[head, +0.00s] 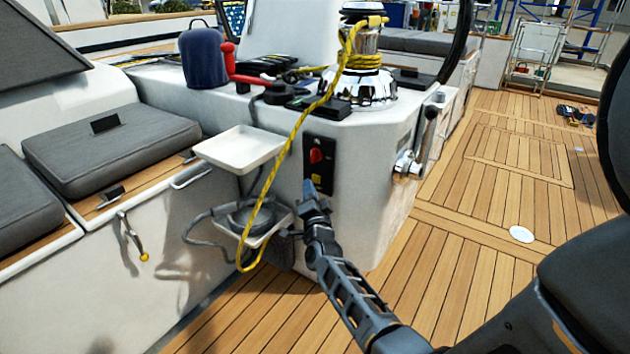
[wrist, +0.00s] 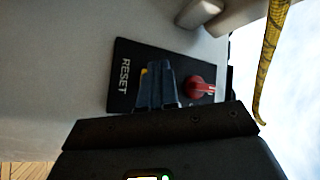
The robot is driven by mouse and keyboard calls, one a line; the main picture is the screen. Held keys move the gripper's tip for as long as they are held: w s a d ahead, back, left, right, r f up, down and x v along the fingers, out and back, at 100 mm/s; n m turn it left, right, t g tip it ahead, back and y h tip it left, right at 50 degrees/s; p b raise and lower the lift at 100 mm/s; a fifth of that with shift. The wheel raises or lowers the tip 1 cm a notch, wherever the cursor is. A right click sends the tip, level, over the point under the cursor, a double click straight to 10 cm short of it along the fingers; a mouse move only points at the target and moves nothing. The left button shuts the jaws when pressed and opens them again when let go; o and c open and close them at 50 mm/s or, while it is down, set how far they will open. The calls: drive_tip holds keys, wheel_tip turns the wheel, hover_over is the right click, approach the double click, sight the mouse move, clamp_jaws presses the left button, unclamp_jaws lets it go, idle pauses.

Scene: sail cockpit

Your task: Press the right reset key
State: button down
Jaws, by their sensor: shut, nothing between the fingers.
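A black switch panel (head: 319,145) is set upright in the white console's face. It carries a red rotary knob (head: 316,156). In the wrist view the panel (wrist: 122,48) shows sideways, with white RESET lettering (wrist: 125,76) and the red knob (wrist: 200,88). A small yellow part (wrist: 144,73) shows at the edge of my fingers; I cannot tell if it is a reset key. My gripper (wrist: 160,70) is shut and empty in front of the panel between the lettering and knob, hiding part of it. In the head view my gripper (head: 308,186) covers the panel's lower end. Contact cannot be told.
A yellow rope (head: 296,130) hangs from the winch (head: 362,75) down the console, left of the panel. A white tray (head: 240,147) juts out at left. A winch handle (head: 421,140) is at right. Open teak deck (head: 465,215) lies to the right.

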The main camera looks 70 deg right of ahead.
drive_tip(key=shift+s+d, duration=0.1)
drive_tip(key=shift+d, duration=0.2)
drive_tip(key=shift+s+d+b, duration=0.1)
drive_tip(key=shift+d+b, duration=0.3)
drive_tip(key=shift+b, duration=0.1)
idle(0.5)
idle(0.4)
drive_tip(key=shift+a+p, duration=0.55)
drive_tip(key=shift+a, duration=0.25)
drive_tip(key=shift+w, duration=0.2)
drive_tip(key=a+p, duration=0.1)
drive_tip(key=a, duration=0.1)
drive_tip(key=w+a+p, duration=0.1)
drive_tip(key=a+p, duration=0.1)
drive_tip(key=a, duration=0.1)
idle(0.7)
